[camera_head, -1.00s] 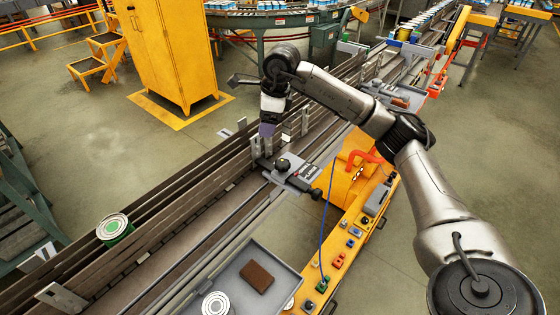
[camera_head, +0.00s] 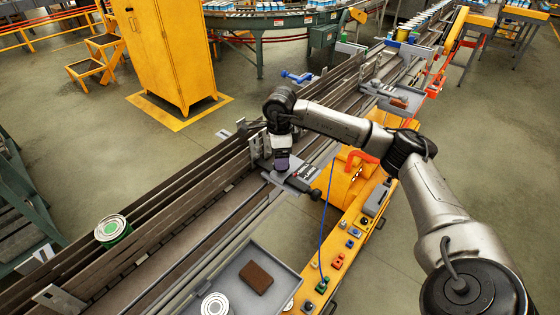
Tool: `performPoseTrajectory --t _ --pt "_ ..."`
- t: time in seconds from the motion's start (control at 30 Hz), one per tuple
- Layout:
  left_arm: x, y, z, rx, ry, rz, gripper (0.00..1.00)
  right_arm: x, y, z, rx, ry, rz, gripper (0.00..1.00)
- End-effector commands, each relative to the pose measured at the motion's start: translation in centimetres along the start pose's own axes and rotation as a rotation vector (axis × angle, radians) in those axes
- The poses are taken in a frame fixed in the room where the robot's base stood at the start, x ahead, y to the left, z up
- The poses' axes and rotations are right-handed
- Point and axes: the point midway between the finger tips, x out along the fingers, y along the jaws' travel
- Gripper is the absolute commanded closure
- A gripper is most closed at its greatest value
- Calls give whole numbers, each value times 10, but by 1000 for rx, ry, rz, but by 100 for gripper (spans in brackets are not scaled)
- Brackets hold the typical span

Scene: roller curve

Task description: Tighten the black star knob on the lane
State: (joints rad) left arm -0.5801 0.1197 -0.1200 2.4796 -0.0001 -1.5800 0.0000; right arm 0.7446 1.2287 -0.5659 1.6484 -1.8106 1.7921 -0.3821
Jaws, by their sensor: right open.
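My right gripper (camera_head: 282,167) is open and points down over the small grey plate (camera_head: 272,177) at the lane's near side. The brown lane (camera_head: 170,235) runs diagonally from lower left to upper right. My left gripper is not in view.
A grey tray (camera_head: 240,300) in front holds a brown block (camera_head: 257,277) and a can (camera_head: 215,304). An orange cart (camera_head: 345,240) with small controls stands right of the lane. A blue handle (camera_head: 298,77) lies beyond the lane.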

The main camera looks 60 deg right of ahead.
Motion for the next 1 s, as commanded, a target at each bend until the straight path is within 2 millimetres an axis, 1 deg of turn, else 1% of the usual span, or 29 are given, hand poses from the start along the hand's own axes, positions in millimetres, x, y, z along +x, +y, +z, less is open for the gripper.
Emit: performPoseTrajectory --t 0.1,0.3,0.43,0.7,1.0 --pt "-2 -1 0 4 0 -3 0 15 0 0 1 2 1 25" --pt "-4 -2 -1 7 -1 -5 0 29 0 0 1 0 0 25" --pt "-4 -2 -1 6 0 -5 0 32 0 0 0 0 0 25" --pt "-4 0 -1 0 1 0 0 33 0 0 1 0 -1 25" --pt "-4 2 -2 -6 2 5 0 33 0 0 1 0 -1 54"
